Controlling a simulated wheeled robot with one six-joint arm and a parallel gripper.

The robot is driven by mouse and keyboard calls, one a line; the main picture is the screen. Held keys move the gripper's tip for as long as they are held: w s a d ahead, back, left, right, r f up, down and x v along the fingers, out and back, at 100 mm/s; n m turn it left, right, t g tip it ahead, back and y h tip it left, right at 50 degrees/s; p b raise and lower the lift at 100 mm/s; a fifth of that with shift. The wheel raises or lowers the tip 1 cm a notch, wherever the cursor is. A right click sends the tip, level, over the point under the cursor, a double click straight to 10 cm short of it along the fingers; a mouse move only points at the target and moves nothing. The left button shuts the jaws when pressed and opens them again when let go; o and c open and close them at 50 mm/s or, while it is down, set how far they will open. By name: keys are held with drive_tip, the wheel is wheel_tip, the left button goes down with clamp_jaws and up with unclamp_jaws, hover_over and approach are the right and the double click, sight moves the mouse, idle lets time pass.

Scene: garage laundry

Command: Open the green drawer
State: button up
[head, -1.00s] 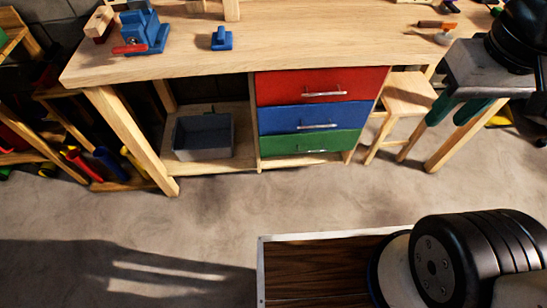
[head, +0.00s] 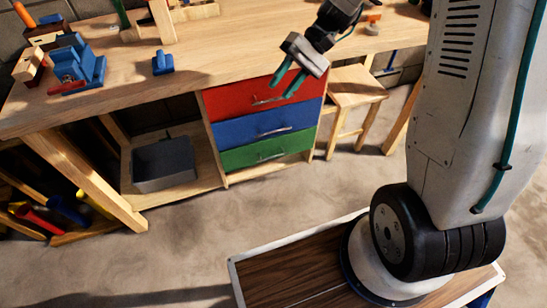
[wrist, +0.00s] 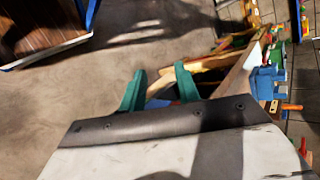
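The green drawer (head: 265,152) is the lowest of three drawers under the wooden workbench. It looks closed, with a thin metal bar handle (head: 272,156) across its front. The blue drawer (head: 266,128) and red drawer (head: 262,98) sit above it and also look closed. My gripper (head: 283,84) hangs in front of the red drawer's upper right part in the head view, well above the green drawer. Its two green fingers are apart with nothing between them. In the wrist view the gripper's fingers (wrist: 160,88) are also apart. The green drawer cannot be made out there.
The workbench top (head: 215,45) carries a blue vise (head: 78,65) and a small blue block (head: 162,62). A grey bin (head: 163,164) stands on the shelf left of the drawers. A wooden stool (head: 352,90) stands to their right. The floor in front is clear.

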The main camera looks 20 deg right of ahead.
drive_tip(key=w+d+f+m+t+y, duration=0.1)
drive_tip(key=w+f+y, duration=0.15)
drive_tip(key=f, duration=0.35)
drive_tip(key=w+f+m+y, duration=0.1)
drive_tip(key=w+f, duration=0.3)
drive_tip(key=f, duration=0.1)
drive_tip(key=m+t+h, duration=0.2)
drive_tip(key=m+t, duration=0.5)
drive_tip(key=t, duration=0.7)
approach(274, 157)
drive_tip(key=f+x, duration=0.1)
drive_tip(key=x, duration=0.9)
drive_tip(key=shift+w+r, duration=0.25)
drive_tip(key=shift+r, duration=0.05)
drive_tip(key=shift+y, duration=0.25)
clamp_jaws()
